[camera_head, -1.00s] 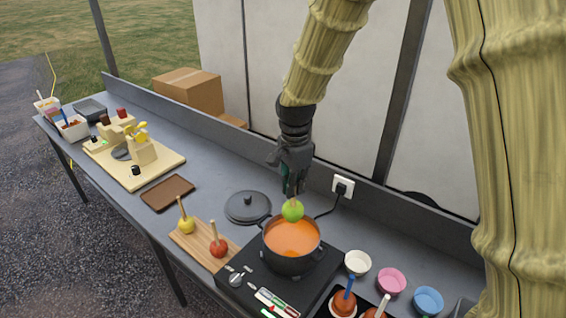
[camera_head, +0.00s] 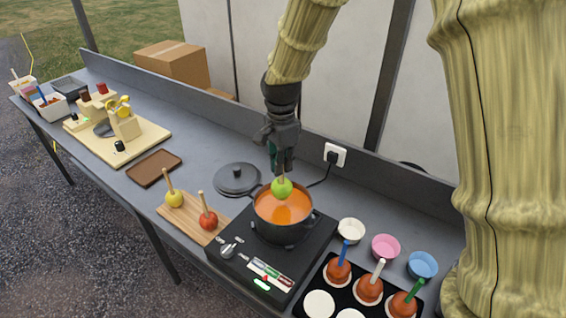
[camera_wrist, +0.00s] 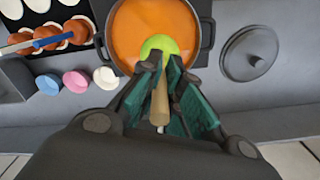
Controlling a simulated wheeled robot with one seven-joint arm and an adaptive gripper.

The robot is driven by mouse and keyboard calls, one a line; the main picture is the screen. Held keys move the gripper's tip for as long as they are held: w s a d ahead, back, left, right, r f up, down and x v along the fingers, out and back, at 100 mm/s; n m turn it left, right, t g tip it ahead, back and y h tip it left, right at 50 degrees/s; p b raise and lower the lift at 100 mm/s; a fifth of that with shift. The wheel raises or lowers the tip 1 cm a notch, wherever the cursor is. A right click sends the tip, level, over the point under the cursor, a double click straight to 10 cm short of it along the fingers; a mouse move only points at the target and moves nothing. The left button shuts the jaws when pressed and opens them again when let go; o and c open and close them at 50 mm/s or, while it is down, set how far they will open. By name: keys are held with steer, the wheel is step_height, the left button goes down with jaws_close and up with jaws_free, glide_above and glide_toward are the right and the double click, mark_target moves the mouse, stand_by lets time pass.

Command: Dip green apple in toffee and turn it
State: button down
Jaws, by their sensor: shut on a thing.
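The green apple (camera_head: 282,188) is at the far side of the dark pot (camera_head: 284,231) of orange toffee (camera_head: 290,208). It hangs over or at the toffee surface; I cannot tell whether it touches. Its visible skin is bright green. My gripper (camera_head: 282,172) is directly above it, pointing down, and is shut on the apple's wooden stick. In the wrist view the stick (camera_wrist: 159,104) lies between the green finger pads, with the apple (camera_wrist: 160,46) beyond them against the toffee (camera_wrist: 135,25).
The pot stands on a black hob (camera_head: 235,262) with lit controls. A lid (camera_head: 238,180) lies left of it, near a board (camera_head: 180,215) with yellow and red apples. Right are white, pink (camera_head: 386,246) and blue bowls and a black tray (camera_head: 333,285) of coated apples.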

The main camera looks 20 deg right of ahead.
mark_target(283, 185)
steer(key=shift+s+f, duration=0.35)
steer(key=shift+s, duration=0.1)
steer(key=shift+s+f+b, duration=0.1)
steer(key=shift+s+b, duration=0.2)
steer(key=shift+s, duration=0.6)
steer(key=shift+s+f, duration=0.15)
steer(key=shift+f, duration=0.05)
steer(key=w+f, duration=0.2)
steer(key=f, duration=0.1)
steer(key=shift+b, duration=0.4)
steer(key=shift+s+f+b, duration=0.3)
steer(key=shift+s+f, duration=0.1)
steer(key=shift+s, duration=0.2)
steer(key=shift+w+f+b, duration=0.15)
steer(key=shift+w+f, duration=0.05)
steer(key=shift+f, duration=0.4)
steer(key=shift+w+f+b, duration=0.15)
steer(key=shift+w+f, duration=0.05)
steer(key=shift+f, duration=0.35)
steer(key=shift+s+f+b, duration=0.25)
steer(key=shift+f+b, duration=0.05)
steer(key=shift+f, duration=0.3)
steer(key=shift+w+f, duration=0.1)
steer(key=shift+f, duration=0.45)
